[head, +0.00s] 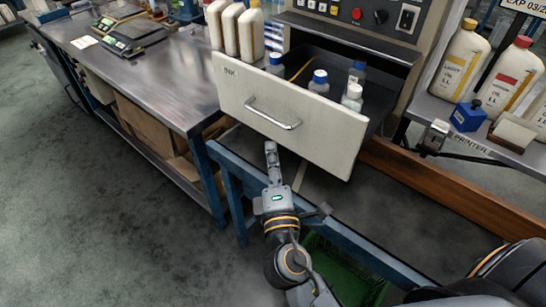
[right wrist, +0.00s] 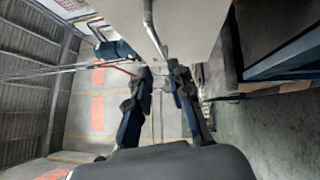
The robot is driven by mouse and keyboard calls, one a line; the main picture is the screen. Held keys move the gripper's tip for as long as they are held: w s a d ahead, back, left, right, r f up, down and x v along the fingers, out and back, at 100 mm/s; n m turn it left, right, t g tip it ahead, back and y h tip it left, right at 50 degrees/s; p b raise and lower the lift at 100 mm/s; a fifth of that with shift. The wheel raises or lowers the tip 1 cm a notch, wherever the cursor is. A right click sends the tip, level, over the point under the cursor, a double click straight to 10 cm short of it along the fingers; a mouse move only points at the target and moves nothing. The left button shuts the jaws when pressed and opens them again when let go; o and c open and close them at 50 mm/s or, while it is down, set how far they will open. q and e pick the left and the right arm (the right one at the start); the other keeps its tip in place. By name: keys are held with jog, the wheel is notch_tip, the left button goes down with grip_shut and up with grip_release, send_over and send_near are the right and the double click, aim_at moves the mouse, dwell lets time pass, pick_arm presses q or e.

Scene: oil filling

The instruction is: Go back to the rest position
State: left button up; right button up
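My right gripper (head: 271,150) points up toward the front of an open drawer (head: 290,115) labelled INK. Its fingertips sit just below the drawer's metal handle (head: 273,122) in the head view. In the right wrist view the two fingers (right wrist: 160,70) stand apart with a gap between them and nothing held. The handle (right wrist: 152,28) shows just beyond the fingertips there, and I cannot tell how near it is. My left gripper is not in view.
Several small bottles with blue or white caps (head: 319,82) stand in the drawer. A steel workbench (head: 150,80) is at left. A blue frame rail (head: 330,228) runs beside my right arm. A shelf at right holds large oil bottles (head: 508,78). Open floor (head: 80,200) lies at lower left.

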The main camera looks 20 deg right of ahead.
jog(key=shift+s, duration=0.25)
jog(key=shift+f, duration=0.1)
jog(key=a+f+g+y, duration=0.3)
jog(key=f+g, duration=0.2)
jog(key=f, duration=1.7)
jog(key=s+f+m+g+y, duration=0.1)
jog(key=s+f+m+g, duration=0.15)
jog(key=f, duration=0.65)
jog(key=s+f+m+g, duration=0.15)
jog(key=s+f, duration=0.25)
jog(key=f, duration=0.5)
jog(key=s+d+f+m+g, duration=0.4)
jog(key=s+f, duration=0.9)
jog(key=f, duration=0.1)
jog(key=s+d+f+m+g, duration=0.2)
jog(key=s+d+f+m, duration=0.1)
jog(key=s, duration=0.6)
jog(key=s+d+f+m+g, duration=0.2)
jog(key=s+d+f+m, duration=0.1)
jog(key=s, duration=0.6)
notch_tip(320, 180, down, 2)
jog(key=shift+s+d+f+g+y, duration=0.15)
jog(key=shift+d+g+y, duration=0.15)
jog(key=shift+d+g, duration=0.15)
